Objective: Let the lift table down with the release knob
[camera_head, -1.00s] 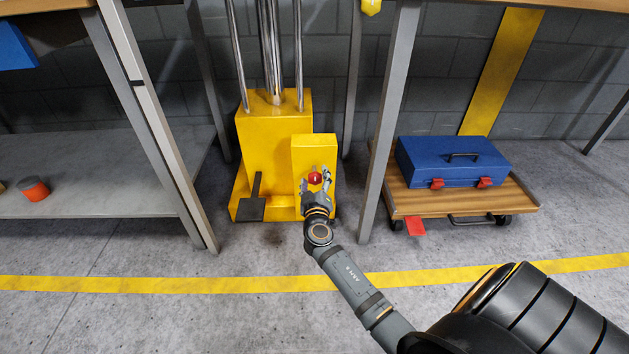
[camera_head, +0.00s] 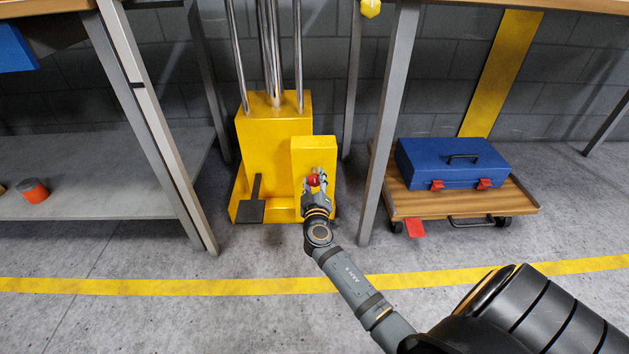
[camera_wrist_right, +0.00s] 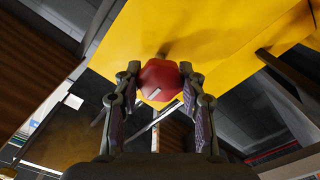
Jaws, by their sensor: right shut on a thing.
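The lift table's yellow base (camera_head: 272,140) stands on the floor between two workbenches, with shiny upright rods rising from it. The red release knob (camera_head: 313,180) is on the front of its smaller yellow box (camera_head: 315,154). My right gripper (camera_head: 317,184) is shut on the knob. In the right wrist view the red knob (camera_wrist_right: 160,81), with a small pale mark, sits between the two fingertips (camera_wrist_right: 162,84), one on each side, its short stem running to the yellow face. The top of the lift table is out of view. My left gripper is not in view.
A black pedal (camera_head: 251,203) sticks out at the base's front left. Grey bench legs (camera_head: 388,125) flank the base. A wooden dolly (camera_head: 455,201) carrying a blue toolbox (camera_head: 452,162) stands at right. Open floor with a yellow line (camera_head: 200,286) lies in front.

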